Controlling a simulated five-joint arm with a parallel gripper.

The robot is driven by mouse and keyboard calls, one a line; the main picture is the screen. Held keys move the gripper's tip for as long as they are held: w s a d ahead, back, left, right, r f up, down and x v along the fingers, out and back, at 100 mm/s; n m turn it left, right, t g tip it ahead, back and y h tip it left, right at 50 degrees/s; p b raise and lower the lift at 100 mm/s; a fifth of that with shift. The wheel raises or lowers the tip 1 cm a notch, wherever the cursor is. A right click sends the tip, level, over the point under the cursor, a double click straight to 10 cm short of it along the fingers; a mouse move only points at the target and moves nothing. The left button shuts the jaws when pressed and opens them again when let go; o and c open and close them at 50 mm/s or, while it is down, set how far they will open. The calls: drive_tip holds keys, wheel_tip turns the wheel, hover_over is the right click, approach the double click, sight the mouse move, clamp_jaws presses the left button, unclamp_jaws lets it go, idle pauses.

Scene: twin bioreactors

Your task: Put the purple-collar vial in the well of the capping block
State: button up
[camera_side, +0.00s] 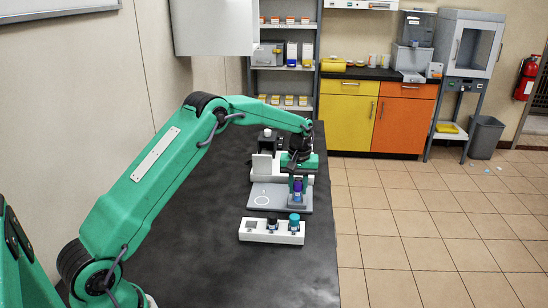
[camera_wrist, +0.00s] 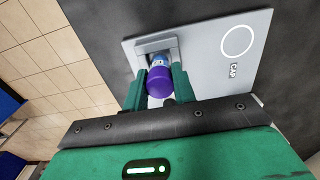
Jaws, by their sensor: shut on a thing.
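The purple-collar vial (camera_side: 298,188) is upright between the fingers of my gripper (camera_side: 298,182), over the right part of the grey plate. In the wrist view the vial's purple top (camera_wrist: 172,84) sits between the two green fingers of my gripper (camera_wrist: 160,88), which are shut on it. A raised light-grey block (camera_wrist: 157,44) on the plate is right by the vial's lower end, which shows pale blue. The fingers and the collar hide most of this block, so I cannot tell whether the vial's foot is inside its well.
The grey plate (camera_side: 262,205) bears a white ring marked CAP (camera_wrist: 237,40). A white rack (camera_side: 258,236) nearer the camera holds a teal-topped vial (camera_side: 294,220) and a dark vial (camera_side: 272,224). A white device (camera_side: 264,168) stands behind the plate. The dark bench (camera_side: 200,260) is clear at left.

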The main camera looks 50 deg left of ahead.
sight(298, 183)
drive_tip(key=shift+f, duration=0.4)
drive_tip(key=shift+f, duration=0.1)
drive_tip(key=o, duration=0.9)
drive_tip(key=shift+o, duration=0.2)
wheel_tip(298, 183, up, 12)
drive_tip(key=shift+r, duration=0.2)
idle(0.4)
